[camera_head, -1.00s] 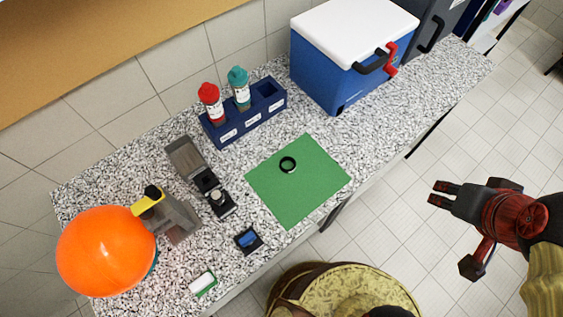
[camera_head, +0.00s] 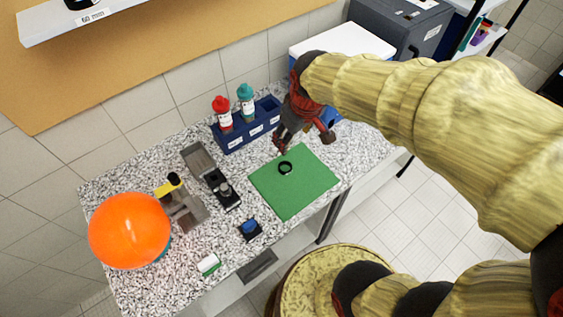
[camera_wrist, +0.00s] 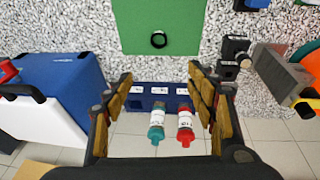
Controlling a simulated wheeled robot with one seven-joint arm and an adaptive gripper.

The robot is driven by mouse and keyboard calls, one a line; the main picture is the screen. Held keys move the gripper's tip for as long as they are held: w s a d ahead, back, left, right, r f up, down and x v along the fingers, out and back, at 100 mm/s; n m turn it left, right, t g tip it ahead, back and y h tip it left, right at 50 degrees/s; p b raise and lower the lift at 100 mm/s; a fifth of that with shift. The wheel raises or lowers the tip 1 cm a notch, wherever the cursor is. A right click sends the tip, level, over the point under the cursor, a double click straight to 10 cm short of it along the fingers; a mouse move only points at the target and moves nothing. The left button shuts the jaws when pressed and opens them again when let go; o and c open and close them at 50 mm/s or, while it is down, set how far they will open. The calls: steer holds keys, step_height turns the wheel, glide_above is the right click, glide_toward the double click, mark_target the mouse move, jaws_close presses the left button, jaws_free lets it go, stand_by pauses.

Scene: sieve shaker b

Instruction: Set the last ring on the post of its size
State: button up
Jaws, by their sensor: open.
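A black ring (camera_head: 285,168) lies flat on the green mat (camera_head: 300,200) on the counter. In the wrist view the ring (camera_wrist: 159,40) is at the top centre, on the mat (camera_wrist: 140,15). My gripper (camera_head: 280,145) is above the back edge of the mat, apart from the ring. In the wrist view my gripper (camera_wrist: 160,78) is open, with nothing between its fingers. A pale shelf (camera_head: 95,18) at the top left bears a "60 mm" label and part of a dark thing; the picture edge cuts it off, and no post is clearly seen.
A blue rack (camera_head: 240,136) holds a red-capped bottle (camera_head: 222,112) and a teal-capped bottle (camera_head: 246,100). A blue cooler with a white lid (camera_head: 335,38) stands behind my arm. An orange ball (camera_head: 130,230) and small tools (camera_head: 222,188) are on the left.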

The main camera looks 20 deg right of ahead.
steer(key=w+f+n+g+p, duration=0.2)
steer(key=w+f+n+p, duration=0.1)
steer(key=w+f+p, duration=0.5)
steer(key=n+g+p, duration=0.1)
steer(key=n, duration=0.2)
glide_above(282, 168)
step_height(282, 168, down, 10)
steer(key=f, duration=0.2)
steer(key=shift+d+f, duration=0.3)
steer(key=shift+f, duration=0.05)
steer(key=shift+w+a+f+p, duration=0.15)
steer(key=shift+f+p, duration=0.1)
steer(key=shift+f, duration=1.15)
steer(key=shift+s+a+f+p, duration=0.1)
steer(key=shift+a+f+p, duration=0.1)
steer(key=shift+f, duration=1.2)
steer(key=shift+c, duration=1)
steer(key=c, duration=0.7)
steer(key=shift+c, duration=0.2)
